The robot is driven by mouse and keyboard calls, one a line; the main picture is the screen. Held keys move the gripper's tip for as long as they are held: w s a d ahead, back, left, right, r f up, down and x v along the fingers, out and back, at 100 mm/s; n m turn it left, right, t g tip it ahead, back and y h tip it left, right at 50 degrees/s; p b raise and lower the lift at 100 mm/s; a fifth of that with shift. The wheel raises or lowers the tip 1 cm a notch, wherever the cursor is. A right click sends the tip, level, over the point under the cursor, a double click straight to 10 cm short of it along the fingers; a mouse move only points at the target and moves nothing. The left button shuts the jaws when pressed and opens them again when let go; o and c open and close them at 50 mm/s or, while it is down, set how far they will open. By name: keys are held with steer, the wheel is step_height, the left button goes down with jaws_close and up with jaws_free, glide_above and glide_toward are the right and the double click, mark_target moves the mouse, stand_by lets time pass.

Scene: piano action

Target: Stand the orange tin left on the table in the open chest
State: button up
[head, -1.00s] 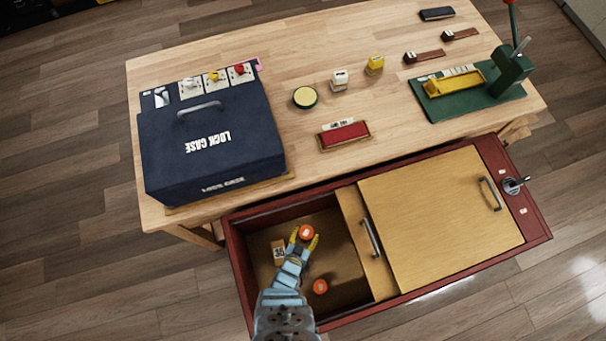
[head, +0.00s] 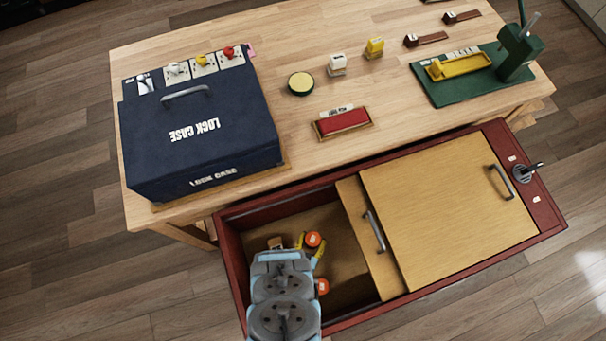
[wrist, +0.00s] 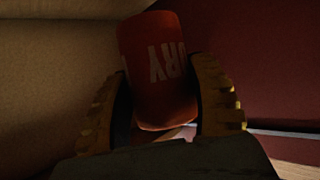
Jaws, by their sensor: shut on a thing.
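The open chest (head: 229,262) is a dark red box in front of the table. An orange tin (head: 313,239) shows inside its opening, between the yellow fingers of my gripper (head: 309,247). In the wrist view the held tin (wrist: 158,65) looks dark orange-red with pale lettering, slightly tilted in the picture, with a finger at each side. My gripper is shut on it. I cannot tell whether the tin touches the chest floor. A second orange tin (head: 322,286) is in the chest beside my wrist, partly hidden by it.
A sliding wooden lid (head: 440,215) covers the chest's right part.

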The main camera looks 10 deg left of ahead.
step_height(320, 180, down, 5)
steer(key=b, duration=0.5)
steer(key=shift+f, duration=0.15)
steer(key=shift+f+b, duration=0.9)
steer(key=shift+f, duration=1.45)
steer(key=shift+f, duration=0.1)
steer(key=o, duration=1.2)
steer(key=shift+o, duration=0.2)
steer(key=shift+s+r, duration=0.3)
steer(key=shift+r, duration=0.05)
steer(key=shift+p+v, duration=0.5)
steer(key=shift+v, duration=1.15)
